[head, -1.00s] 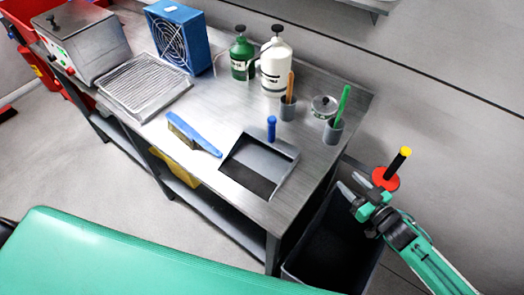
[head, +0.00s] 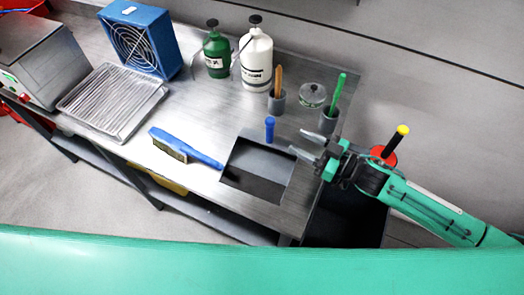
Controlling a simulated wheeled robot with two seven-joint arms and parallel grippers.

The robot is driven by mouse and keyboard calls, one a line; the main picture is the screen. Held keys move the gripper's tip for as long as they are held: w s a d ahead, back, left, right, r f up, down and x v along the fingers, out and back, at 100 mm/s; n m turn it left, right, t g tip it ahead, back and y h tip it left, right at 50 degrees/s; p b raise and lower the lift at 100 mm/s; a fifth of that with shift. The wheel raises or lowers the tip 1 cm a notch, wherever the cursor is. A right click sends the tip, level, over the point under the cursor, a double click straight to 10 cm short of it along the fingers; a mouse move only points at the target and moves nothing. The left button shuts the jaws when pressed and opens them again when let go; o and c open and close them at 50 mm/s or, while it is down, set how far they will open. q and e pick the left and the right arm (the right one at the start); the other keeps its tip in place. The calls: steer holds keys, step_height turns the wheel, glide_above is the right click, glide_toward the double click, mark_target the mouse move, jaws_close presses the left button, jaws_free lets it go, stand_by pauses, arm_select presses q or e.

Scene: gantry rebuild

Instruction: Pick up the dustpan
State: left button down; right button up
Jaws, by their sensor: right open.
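The dustpan (head: 262,160) is grey with a dark opening and a blue upright handle (head: 270,129). It lies on the right part of the steel table in the head view. My right gripper (head: 298,143) is open and empty, with its fingertips just right of the dustpan's back edge and pointing left toward the blue handle. Whether the lower finger is above or beside the dustpan I cannot tell. My left gripper is out of view.
A blue brush (head: 187,147) lies left of the dustpan. Cups with tools (head: 277,103) (head: 328,121), a glass jar (head: 312,95), a white bottle (head: 256,62) and a green bottle (head: 216,55) stand behind. A dark bin (head: 345,218) stands beside the table.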

mark_target(270, 126)
steer(key=p+x, duration=0.1)
steer(key=x, duration=0.3)
steer(key=shift+w+a, duration=0.4)
steer(key=shift+a, duration=0.2)
steer(key=shift+w+a+p, duration=0.1)
steer(key=shift+a+p, duration=0.05)
steer(key=shift+p, duration=0.15)
steer(key=shift+w+a+r+p, duration=0.15)
steer(key=shift+w+a+p, duration=0.05)
steer(key=shift+a+p, duration=0.15)
steer(key=p+x, duration=0.1)
steer(key=x, duration=0.2)
steer(key=shift+w+a, duration=0.1)
steer(key=shift+w+a+f, duration=0.15)
steer(key=shift+a+f, duration=0.15)
arm_select(q)
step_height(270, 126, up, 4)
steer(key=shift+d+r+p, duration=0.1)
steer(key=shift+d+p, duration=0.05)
steer(key=shift+p, duration=0.15)
arm_select(e)
steer(key=shift+r, duration=0.1)
jaws_close()
steer(key=shift+r, duration=0.15)
